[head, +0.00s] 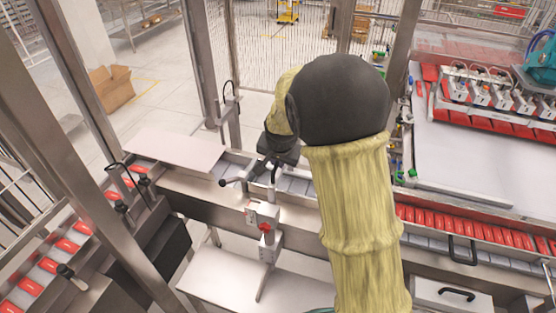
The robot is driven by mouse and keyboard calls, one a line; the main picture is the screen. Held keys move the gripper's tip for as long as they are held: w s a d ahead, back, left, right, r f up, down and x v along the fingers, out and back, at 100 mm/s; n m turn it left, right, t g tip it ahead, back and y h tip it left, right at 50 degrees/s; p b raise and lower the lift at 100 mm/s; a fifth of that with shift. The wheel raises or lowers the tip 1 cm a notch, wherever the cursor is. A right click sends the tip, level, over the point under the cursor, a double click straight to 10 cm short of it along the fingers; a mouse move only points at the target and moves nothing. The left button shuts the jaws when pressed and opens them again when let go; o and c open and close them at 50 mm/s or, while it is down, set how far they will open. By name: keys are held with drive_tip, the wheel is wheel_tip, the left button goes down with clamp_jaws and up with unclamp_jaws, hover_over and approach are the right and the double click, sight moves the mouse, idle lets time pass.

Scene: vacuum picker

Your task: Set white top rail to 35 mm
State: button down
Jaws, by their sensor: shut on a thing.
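My gripper (273,162) is at the conveyor's back edge, just left of my yellow-sleeved arm. It is small and dark in the head view, and its fingers are partly hidden. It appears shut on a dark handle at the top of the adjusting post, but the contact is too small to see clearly. A lever with a black ball knob (223,182) sticks out to the left beside it. Below is a pale bracket with a red knob (265,228). I cannot make out which strip is the white top rail, nor any millimetre reading.
The conveyor (300,210) runs left to right, with red packs (470,231) at right and more at lower left. A pale plate (176,150) lies left of the gripper. Steel posts (197,60) stand behind. A suction head (490,97) is at upper right.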

wheel_tip(320, 180, down, 2)
drive_tip(key=shift+f+b, duration=0.25)
drive_tip(key=shift+b, duration=0.55)
drive_tip(key=c, duration=1.5)
unclamp_jaws()
drive_tip(key=shift+r, duration=0.1)
drive_tip(key=b+v, duration=0.3)
drive_tip(key=v, duration=1.4)
drive_tip(key=shift+s+r, duration=0.1)
drive_tip(key=shift+r, duration=0.1)
